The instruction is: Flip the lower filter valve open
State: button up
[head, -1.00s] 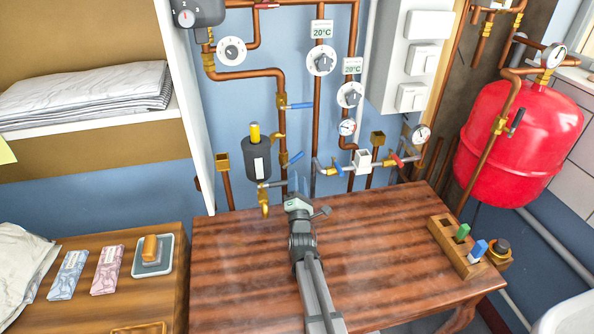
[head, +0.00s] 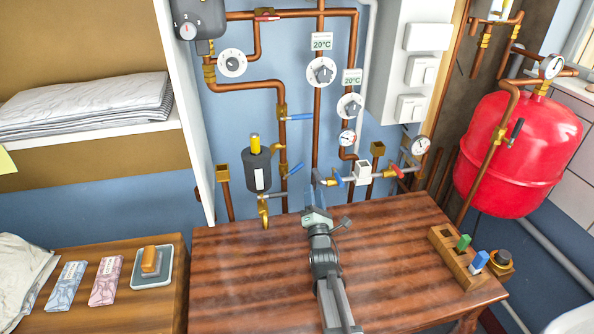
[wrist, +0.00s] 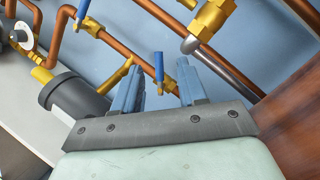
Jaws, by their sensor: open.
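The filter (head: 257,172) is a dark grey cylinder with a yellow top on the blue wall; it also shows in the wrist view (wrist: 68,98). Right of it, on the copper pipe, is the lower valve, a brass body with a blue lever (head: 296,169), tilted up to the right. In the wrist view this blue lever (wrist: 159,68) appears between my fingertips, beyond them; I see no contact. A second blue-lever valve (head: 300,117) sits higher on the pipe. My gripper (head: 315,197) is open and empty, below and right of the lower lever; its fingers show in the wrist view (wrist: 159,82).
A brass tap (head: 263,210) is left of my gripper. A pipe with small blue and red levers (head: 360,177) runs close on its right. The wooden table (head: 240,280) is mostly clear. A block with coloured handles (head: 458,255) and a red tank (head: 520,155) stand right.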

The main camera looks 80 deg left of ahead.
aim_at(297, 168)
jog(key=s+a+g, duration=0.1)
jog(key=a, duration=0.3)
jog(key=a+r, duration=0.1)
jog(key=a, duration=0.3)
jog(key=s+a+g+h, duration=0.1)
jog(key=a, duration=0.3)
jog(key=shift+s+a+r+g, duration=0.2)
jog(key=shift+s+r+g, duration=0.1)
jog(key=shift+r, duration=0.1)
dwell(0.3)
grip_shut()
dwell(0.4)
